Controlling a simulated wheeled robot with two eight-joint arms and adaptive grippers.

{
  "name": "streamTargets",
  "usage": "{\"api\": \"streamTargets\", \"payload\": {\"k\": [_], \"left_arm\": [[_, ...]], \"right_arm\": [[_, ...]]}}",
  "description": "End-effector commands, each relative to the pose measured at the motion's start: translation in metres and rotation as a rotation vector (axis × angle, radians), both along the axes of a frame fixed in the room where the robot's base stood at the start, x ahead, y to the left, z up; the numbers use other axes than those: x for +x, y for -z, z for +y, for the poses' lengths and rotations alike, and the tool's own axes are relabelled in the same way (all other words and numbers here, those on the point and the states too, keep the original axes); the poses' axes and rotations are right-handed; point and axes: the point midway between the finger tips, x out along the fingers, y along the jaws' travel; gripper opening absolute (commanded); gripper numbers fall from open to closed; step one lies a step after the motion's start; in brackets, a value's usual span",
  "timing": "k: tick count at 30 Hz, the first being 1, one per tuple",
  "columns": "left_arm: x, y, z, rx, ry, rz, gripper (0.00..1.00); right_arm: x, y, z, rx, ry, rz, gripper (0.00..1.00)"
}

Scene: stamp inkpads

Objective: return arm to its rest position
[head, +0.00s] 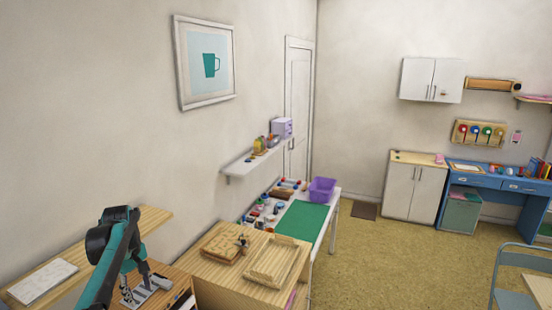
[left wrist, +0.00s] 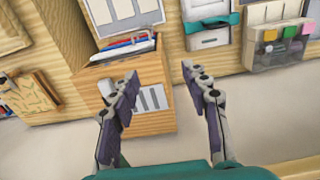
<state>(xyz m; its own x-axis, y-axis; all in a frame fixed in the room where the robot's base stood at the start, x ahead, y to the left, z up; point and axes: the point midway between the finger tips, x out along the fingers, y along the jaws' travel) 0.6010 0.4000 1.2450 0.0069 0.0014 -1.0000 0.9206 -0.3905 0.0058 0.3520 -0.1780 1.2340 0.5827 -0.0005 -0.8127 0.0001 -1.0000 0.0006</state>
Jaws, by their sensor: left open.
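My left gripper (head: 148,284) is low at the left of the head view, at the end of my bent teal arm, close to a wooden cabinet. In the left wrist view my left gripper (left wrist: 160,71) has its two fingers wide apart with nothing held between them. Beyond the fingers is a wooden cabinet front (left wrist: 130,118) with a grey-and-white striped patch on it. My right gripper is not in view.
A wooden cabinet top (head: 210,272) bears a wooden board (head: 222,247) and a wooden tray (head: 292,262). Behind it stands a table with a green mat (head: 302,219) and purple basket (head: 322,188). A wooden shelf (head: 150,218) runs along the left wall. Open floor (head: 380,260) lies right.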

Motion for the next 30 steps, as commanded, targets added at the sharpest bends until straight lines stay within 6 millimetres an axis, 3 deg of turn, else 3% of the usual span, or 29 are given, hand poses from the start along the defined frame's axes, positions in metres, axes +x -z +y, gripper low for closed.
{"api": "streamTargets", "payload": {"k": [11,17,23,30], "left_arm": [[-0.018,0.002,-0.033,0.025,0.123,-0.059,0.47],[-0.039,0.007,-0.061,0.05,0.237,-0.114,0.47],[-0.079,0.025,-0.105,0.097,0.42,-0.2,0.47],[-0.153,0.082,-0.165,0.192,0.723,-0.344,0.47]], "right_arm": [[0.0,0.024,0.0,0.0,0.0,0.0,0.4],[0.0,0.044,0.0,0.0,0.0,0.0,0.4],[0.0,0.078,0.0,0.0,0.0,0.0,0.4],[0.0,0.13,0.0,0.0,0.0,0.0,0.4]]}}
